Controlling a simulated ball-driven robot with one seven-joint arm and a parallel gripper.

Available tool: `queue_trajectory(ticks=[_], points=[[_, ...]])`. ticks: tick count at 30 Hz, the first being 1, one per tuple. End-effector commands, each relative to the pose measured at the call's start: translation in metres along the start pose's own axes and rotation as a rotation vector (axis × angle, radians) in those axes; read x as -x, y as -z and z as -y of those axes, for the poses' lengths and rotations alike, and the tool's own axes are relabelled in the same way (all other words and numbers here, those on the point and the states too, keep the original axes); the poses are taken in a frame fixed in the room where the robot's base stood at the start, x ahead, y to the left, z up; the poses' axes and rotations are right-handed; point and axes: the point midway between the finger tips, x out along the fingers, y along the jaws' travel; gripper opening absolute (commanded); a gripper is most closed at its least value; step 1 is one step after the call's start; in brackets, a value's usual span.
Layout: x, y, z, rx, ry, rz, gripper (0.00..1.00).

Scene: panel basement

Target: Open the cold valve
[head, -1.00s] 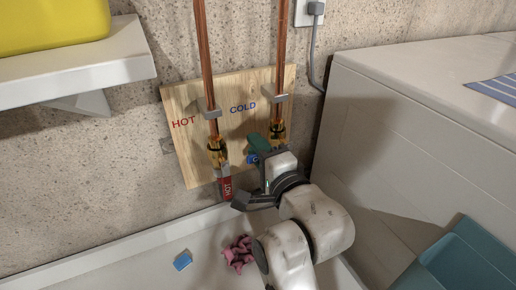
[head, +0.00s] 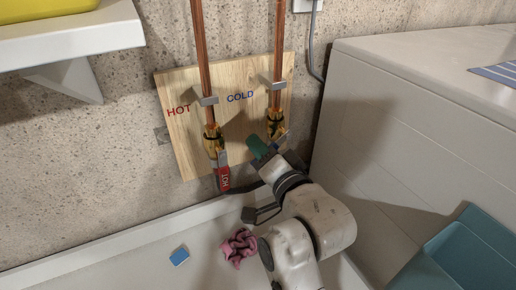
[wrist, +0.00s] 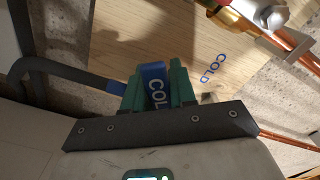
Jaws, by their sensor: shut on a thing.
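The cold valve (head: 275,122) is a brass fitting on the right copper pipe, under the word COLD on the wooden board. In the wrist view its brass body (wrist: 238,22) shows at the upper right. The blue handle marked COLD (wrist: 154,84) sits between the green fingers of my gripper (wrist: 158,88). My gripper, also in the head view (head: 262,148), is shut on this handle, just below and left of the valve body. The fingers hide part of the handle, and its joint to the valve is not clear.
The hot valve (head: 213,140), with a red HOT handle (head: 223,178) hanging down, is close to my gripper on the left. A pink cloth (head: 239,247) and a blue block (head: 179,256) lie in the white basin below. A white appliance (head: 420,125) stands at the right.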

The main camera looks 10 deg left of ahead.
Motion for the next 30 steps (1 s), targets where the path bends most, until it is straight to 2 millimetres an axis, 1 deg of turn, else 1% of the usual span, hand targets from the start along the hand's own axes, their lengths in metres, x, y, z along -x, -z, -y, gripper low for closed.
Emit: queue_trajectory(ticks=[1,3,12,28,29,30], points=[[0.000,0.000,-0.005,0.029,-0.003,-0.001,0.00],[0.000,0.000,-0.007,0.072,-0.003,-0.001,0.00],[0.000,0.001,-0.013,0.188,-0.003,0.001,0.00],[0.000,0.001,-0.015,0.216,-0.007,0.000,0.00],[0.000,0.001,-0.015,0.216,-0.007,0.000,0.28],[0.000,0.002,-0.015,0.216,-0.007,0.000,0.31]])
